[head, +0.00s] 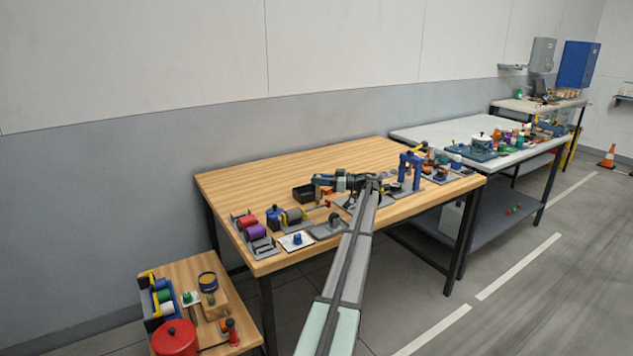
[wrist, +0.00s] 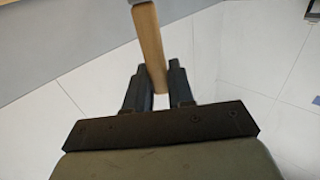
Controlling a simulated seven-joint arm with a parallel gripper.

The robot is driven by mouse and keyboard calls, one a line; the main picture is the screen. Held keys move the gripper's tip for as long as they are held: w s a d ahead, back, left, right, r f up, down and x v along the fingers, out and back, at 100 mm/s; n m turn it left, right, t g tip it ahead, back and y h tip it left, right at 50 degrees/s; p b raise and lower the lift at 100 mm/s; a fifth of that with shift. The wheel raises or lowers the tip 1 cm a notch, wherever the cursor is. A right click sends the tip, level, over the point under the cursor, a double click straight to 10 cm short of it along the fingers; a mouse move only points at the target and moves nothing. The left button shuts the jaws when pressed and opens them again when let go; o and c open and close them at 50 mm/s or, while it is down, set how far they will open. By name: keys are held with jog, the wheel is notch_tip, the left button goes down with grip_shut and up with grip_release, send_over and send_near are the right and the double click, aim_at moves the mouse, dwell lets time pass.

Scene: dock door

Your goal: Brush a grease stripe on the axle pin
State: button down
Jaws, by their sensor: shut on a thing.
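My gripper (wrist: 158,82) is shut on a wooden, stick-like handle (wrist: 148,42) in the wrist view, probably the brush's. The handle runs up out of the picture between the two dark fingers, tilted slightly. Its far end is out of view, so I cannot see bristles or grease. In the head view my gripper (head: 318,181) is above the wooden workbench (head: 240,187), reaching left from the wrist. The axle pin is too small to pick out for sure among the fixtures on the bench.
Along the bench's front stand red and purple rolls (head: 250,226), a grey plate with a dark knob (head: 328,229) and a blue stand (head: 410,171). A black bin (head: 303,194) sits behind. A low side table (head: 165,271) holds a red pot (head: 174,338). The bench's back is clear.

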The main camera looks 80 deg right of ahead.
jog(key=w+a, duration=0.3)
jog(key=shift+f, duration=0.15)
dwell(1.1)
notch_tip(320, 180, up, 6)
dwell(1.0)
notch_tip(320, 180, up, 3)
dwell(0.7)
jog(key=shift+f, duration=0.1)
dwell(0.4)
